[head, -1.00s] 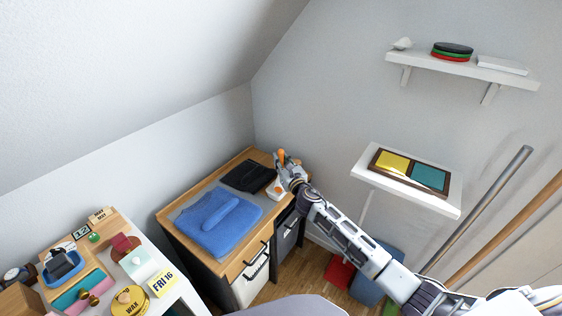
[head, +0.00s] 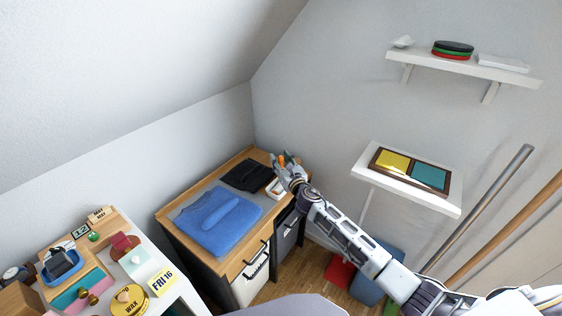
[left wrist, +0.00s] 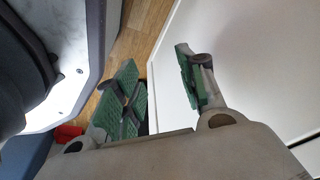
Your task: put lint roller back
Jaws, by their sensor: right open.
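My right gripper (head: 286,159) is at the back right corner of the wooden-topped cabinet (head: 238,262), with its fingers apart. An orange piece (head: 282,161), which looks like the lint roller's handle, shows between or just behind the fingers. The fingers hide much of it, and I cannot tell whether they touch it. A small white open tray (head: 273,189) sits on the cabinet top just below the gripper. My left gripper shows only in the left wrist view (left wrist: 157,64). Its green-padded fingers are spread and nothing is between them.
A blue folded garment (head: 220,218) lies on a grey mat, with a black folded item (head: 245,175) behind it. A crowded white desk (head: 185,296) is at the lower left. A white ledge (head: 425,196) with a framed panel is at the right, and two poles lean there.

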